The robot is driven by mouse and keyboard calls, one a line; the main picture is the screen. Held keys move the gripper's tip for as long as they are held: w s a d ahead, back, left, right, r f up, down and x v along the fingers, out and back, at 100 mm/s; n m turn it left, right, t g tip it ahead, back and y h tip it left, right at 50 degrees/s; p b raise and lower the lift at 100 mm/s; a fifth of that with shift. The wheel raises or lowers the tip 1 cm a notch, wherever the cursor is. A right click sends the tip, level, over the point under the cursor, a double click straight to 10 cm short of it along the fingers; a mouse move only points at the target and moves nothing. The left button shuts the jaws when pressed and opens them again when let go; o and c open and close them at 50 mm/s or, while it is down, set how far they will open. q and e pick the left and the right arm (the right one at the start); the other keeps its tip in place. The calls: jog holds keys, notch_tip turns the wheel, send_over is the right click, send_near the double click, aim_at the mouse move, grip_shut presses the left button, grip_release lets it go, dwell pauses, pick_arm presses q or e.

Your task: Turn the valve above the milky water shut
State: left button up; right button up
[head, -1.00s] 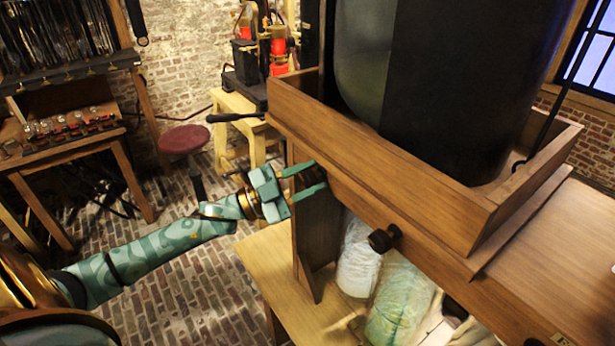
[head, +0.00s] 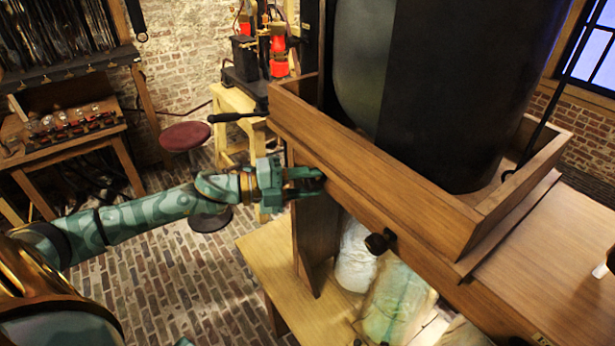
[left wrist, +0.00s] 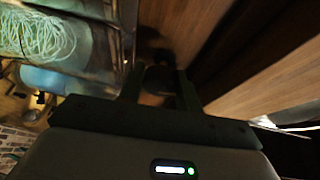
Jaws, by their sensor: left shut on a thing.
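My left gripper (head: 312,183) is at the left end of the front of the wooden trough (head: 375,170), shut on a dark round valve knob (left wrist: 158,80) that shows between the fingers in the left wrist view. In the head view the fingers mostly hide this knob. A second dark valve knob (head: 380,242) sticks out of the same front farther right and is free. Below are a whitish, cloudy jar (head: 356,262) and a greenish one (head: 398,298), partly hidden by the trough. I cannot tell how far either knob is turned. My right gripper is not in view.
A large dark cylinder (head: 450,90) stands in the trough. A wooden upright (head: 316,235) stands just below my gripper, above a pale wooden bench (head: 280,270). A red stool (head: 186,137) and a side table with bulbs (head: 65,135) are at the left.

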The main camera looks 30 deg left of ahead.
aim_at(304, 185)
pick_arm(q)
jog(key=shift+f+m+y+p, duration=0.1)
jog(key=shift+m+y+p, duration=0.35)
jog(key=shift+m, duration=0.35)
jog(key=shift+s+f, duration=0.1)
jog(key=o, duration=1)
jog(key=shift+c, duration=0.2)
jog(key=shift+s+a, duration=0.35)
jog(key=shift+a, duration=0.05)
jog(key=b+v, duration=0.1)
jog(key=v, duration=0.3)
jog(key=shift+s+a, duration=0.1)
jog(key=shift+s, duration=0.05)
jog(key=p+v, duration=0.1)
jog(key=v, duration=1)
jog(key=shift+r, duration=0.35)
